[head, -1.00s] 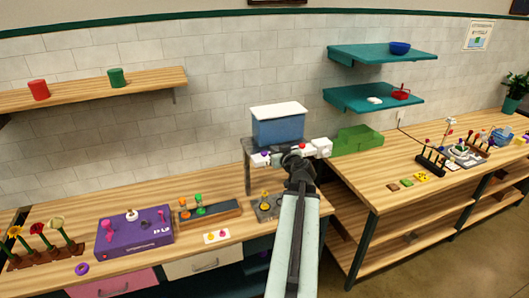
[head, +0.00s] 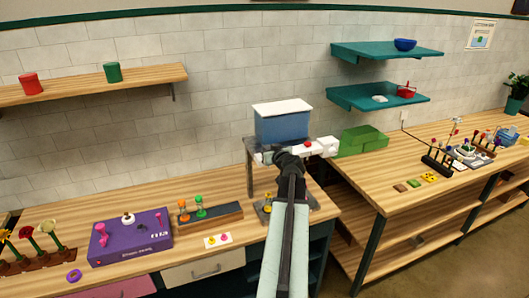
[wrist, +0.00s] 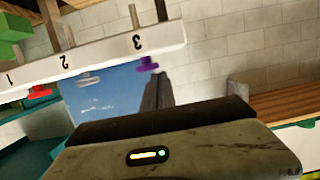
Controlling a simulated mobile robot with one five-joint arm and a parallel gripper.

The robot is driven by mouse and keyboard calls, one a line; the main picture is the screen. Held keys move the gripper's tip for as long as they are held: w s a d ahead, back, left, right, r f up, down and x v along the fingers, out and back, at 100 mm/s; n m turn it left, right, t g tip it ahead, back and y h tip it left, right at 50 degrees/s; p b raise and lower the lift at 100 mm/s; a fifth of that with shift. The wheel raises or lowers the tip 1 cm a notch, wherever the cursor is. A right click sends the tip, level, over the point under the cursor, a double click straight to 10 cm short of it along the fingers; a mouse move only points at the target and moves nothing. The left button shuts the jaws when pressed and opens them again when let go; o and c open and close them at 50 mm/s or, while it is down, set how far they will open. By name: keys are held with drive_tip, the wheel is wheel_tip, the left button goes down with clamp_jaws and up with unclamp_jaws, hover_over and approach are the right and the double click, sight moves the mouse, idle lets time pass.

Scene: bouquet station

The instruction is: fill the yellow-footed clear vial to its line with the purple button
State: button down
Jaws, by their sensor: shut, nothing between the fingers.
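The dispenser, a white bar (head: 325,146) below a blue tank (head: 282,126), stands on a raised stand. In the wrist view its white bar (wrist: 100,58) carries the numbers 1, 2 and 3, with a red button (wrist: 40,92) by 1, a pale one (wrist: 89,80) by 2 and the purple button (wrist: 148,65) by 3. My gripper (head: 276,157) is shut and empty at the bar's left part. In the wrist view its dark fingertips (wrist: 157,80) are just below the purple button; I cannot tell whether they touch. A small yellow-marked vial (head: 267,200) stands below the stand, partly behind my arm.
A wooden rack (head: 222,216) with orange- and green-topped pieces and a purple box (head: 130,240) stand on the left bench. A green block (head: 364,140) sits right of the dispenser. A gap separates the left and right benches.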

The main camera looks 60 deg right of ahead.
drive_tip(key=shift+s+d+f, duration=0.1)
drive_tip(key=shift+s+d, duration=0.2)
drive_tip(key=shift+s, duration=0.25)
